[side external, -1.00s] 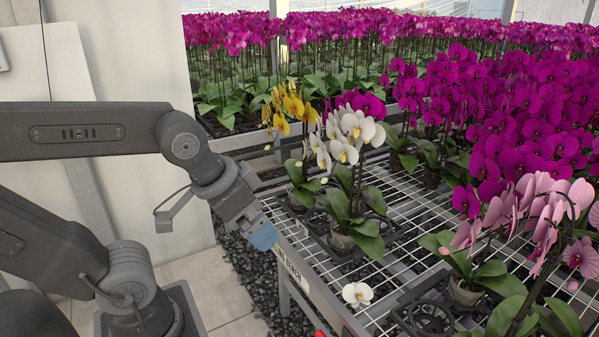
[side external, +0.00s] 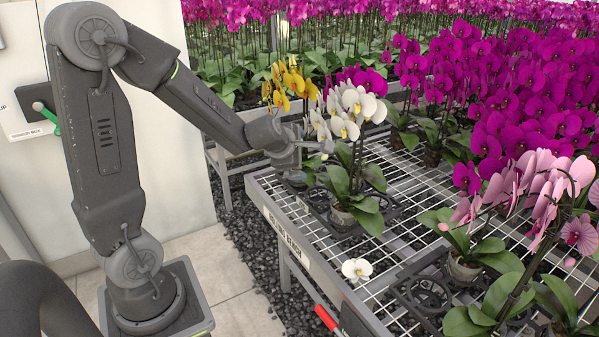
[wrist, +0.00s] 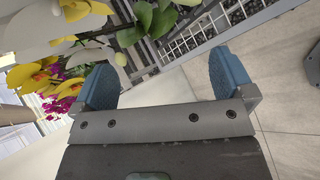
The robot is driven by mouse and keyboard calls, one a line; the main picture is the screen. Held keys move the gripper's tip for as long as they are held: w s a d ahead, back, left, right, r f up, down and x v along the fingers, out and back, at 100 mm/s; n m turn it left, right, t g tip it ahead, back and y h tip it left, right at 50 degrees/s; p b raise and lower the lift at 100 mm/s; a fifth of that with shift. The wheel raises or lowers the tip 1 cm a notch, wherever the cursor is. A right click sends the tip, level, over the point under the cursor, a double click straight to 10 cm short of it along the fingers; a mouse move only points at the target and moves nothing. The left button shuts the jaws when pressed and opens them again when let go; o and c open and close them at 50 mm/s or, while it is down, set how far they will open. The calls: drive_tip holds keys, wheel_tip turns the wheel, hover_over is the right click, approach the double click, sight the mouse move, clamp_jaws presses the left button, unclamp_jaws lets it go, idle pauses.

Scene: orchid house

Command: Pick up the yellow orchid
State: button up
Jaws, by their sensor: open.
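The yellow orchid (side external: 289,84) stands at the left end of the wire-topped bench in the side view, its blooms above my arm's end. Its pot and most of its leaves are hidden behind my wrist and gripper. Yellow petals (wrist: 32,77) also show at the left of the wrist view. My gripper (wrist: 163,82) is open, its blue pads wide apart with nothing between them. In the side view it is beside the lower part of the yellow orchid, close to the white orchid (side external: 352,112); its fingertips are hard to make out there. Contact cannot be told.
The white orchid stands close on the right in a dark holder. A loose white bloom (side external: 356,268) lies on the bench (side external: 313,262) near its front edge. Pink orchids (side external: 530,190) and dense magenta ones (side external: 520,110) fill the right. The front mesh has bare patches.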

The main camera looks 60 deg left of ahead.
drive_tip(key=s+a+f+n+g+y, duration=0.25)
drive_tip(key=a+f+n, duration=0.25)
drive_tip(key=a+n, duration=0.25)
drive_tip(key=s+a+f+n+g+y, duration=0.1)
drive_tip(key=a+f+n+g+y, duration=0.2)
drive_tip(key=a+f+n, duration=0.35)
drive_tip(key=w+d+f+n, duration=0.1)
drive_tip(key=w+n, duration=0.2)
drive_tip(key=w, duration=0.1)
drive_tip(key=w+d+f+n+y, duration=0.1)
drive_tip(key=w+n, duration=0.2)
drive_tip(key=w, duration=0.2)
drive_tip(key=w+d+f+n+t+y, duration=0.1)
drive_tip(key=w+d+n, duration=0.1)
drive_tip(key=w, duration=0.3)
drive_tip(key=shift+f+n, duration=0.35)
drive_tip(key=shift+n, duration=0.25)
drive_tip(key=shift+w+a+f+y, duration=0.1)
drive_tip(key=shift+w+f+y, duration=0.05)
drive_tip(key=shift+w+y, duration=0.1)
drive_tip(key=x, duration=1.3)
drive_tip(key=shift+w+f, duration=0.1)
drive_tip(key=shift+f, duration=0.05)
